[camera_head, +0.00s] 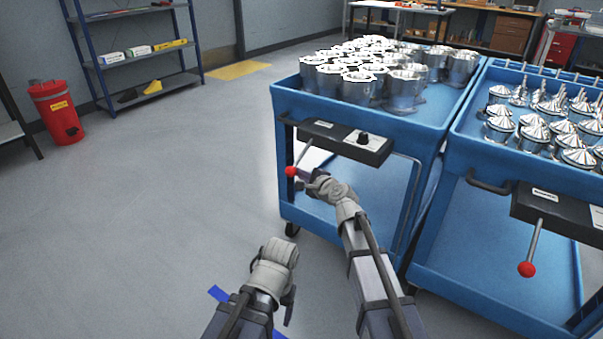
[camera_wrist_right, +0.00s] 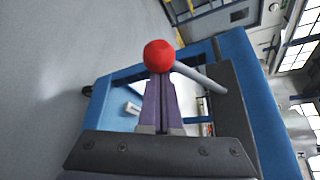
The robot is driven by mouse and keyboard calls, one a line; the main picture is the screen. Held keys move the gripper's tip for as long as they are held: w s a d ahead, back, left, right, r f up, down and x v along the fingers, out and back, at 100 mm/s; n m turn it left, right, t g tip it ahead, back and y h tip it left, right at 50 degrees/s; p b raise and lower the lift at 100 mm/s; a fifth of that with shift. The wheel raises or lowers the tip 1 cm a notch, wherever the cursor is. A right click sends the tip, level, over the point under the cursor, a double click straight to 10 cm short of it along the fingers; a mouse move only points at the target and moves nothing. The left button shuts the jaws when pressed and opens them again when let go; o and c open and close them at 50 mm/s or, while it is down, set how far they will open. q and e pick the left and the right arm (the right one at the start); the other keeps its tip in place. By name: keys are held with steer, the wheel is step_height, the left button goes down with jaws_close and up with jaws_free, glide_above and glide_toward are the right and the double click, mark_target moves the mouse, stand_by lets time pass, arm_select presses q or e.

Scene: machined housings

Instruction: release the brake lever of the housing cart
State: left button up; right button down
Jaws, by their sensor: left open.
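The housing cart (camera_head: 432,126) is blue and carries several shiny metal housings (camera_head: 405,90) on its top. A dark panel (camera_head: 345,141) on its near end bears the brake lever (camera_head: 301,157), a grey rod slanting down to a red ball knob (camera_head: 291,171). The knob (camera_wrist_right: 159,56) and rod (camera_wrist_right: 200,80) also show in the right wrist view. My right gripper (camera_head: 305,176) is at the knob; its fingers (camera_wrist_right: 160,88) are together, with the ball at their tips rather than between them. Contact is unclear. My left gripper (camera_head: 289,298) is low over the floor, away from the cart, its fingers barely visible.
A second blue cart (camera_head: 480,235) with several cone-topped parts (camera_head: 535,131) and its own red-knobbed lever (camera_head: 527,269) stands close on the right. A red bin (camera_head: 57,112) and a shelf rack (camera_head: 150,88) stand at the left. The floor at left is clear.

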mark_target(302, 156)
step_height(302, 156, up, 11)
steer(key=m+g+y+p, duration=0.2)
steer(key=m+g+p, duration=0.3)
steer(key=p, duration=1)
steer(key=shift+s+a+r+m+p, duration=0.2)
steer(key=shift+s+a+m+p, duration=0.1)
steer(key=shift+s+m+p, duration=0.15)
steer(key=shift+w, duration=0.15)
steer(key=shift+f, duration=0.1)
step_height(302, 156, down, 4)
steer(key=b, duration=0.5)
steer(key=p+v, duration=0.5)
steer(key=v, duration=0.5)
steer(key=shift+d+p, duration=0.35)
steer(key=shift+d, duration=0.2)
steer(key=shift+w, duration=0.1)
